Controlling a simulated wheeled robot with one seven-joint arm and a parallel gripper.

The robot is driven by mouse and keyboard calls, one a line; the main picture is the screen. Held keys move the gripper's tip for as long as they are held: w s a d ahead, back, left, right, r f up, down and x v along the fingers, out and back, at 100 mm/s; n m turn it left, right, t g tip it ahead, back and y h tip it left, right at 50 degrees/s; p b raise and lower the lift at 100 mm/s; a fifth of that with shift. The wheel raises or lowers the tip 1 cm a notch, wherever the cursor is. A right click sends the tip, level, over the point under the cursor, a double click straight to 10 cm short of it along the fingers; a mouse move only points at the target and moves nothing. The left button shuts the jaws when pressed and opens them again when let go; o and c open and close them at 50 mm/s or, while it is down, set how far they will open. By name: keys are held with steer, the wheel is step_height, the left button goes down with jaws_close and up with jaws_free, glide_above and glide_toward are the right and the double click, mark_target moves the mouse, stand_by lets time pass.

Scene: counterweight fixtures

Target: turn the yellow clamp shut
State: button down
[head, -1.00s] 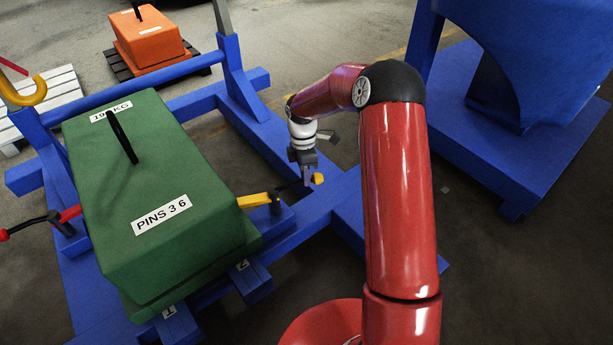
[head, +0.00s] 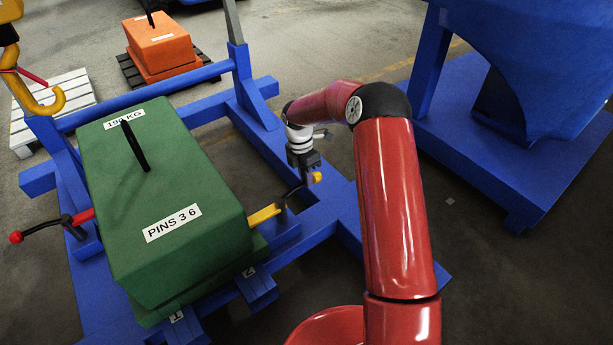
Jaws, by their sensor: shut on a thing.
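The yellow clamp (head: 264,215) stands on the blue frame at the right side of the green block (head: 165,205). Its yellow bar points at the block; whether it touches is hard to tell. A dark crank handle rises from its right end to a yellow knob (head: 317,177). My gripper (head: 308,174) points down at the handle's outer end, shut on the handle by the knob. The fingertips are small and partly hidden.
A red clamp (head: 80,217) with a red-knobbed handle sits at the block's left. A yellow hook (head: 45,103) hangs upper left. The blue frame (head: 322,208) surrounds the block. An orange block (head: 160,45) stands behind; a blue stand (head: 480,130) is at right.

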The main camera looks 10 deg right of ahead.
steer(key=shift+w+a, duration=0.1)
steer(key=c, duration=1.4)
jaws_free()
step_height(320, 180, up, 8)
steer(key=w, duration=0.1)
steer(key=shift+w+a+f, duration=0.15)
steer(key=shift+w+a, duration=0.05)
steer(key=shift+a, duration=0.15)
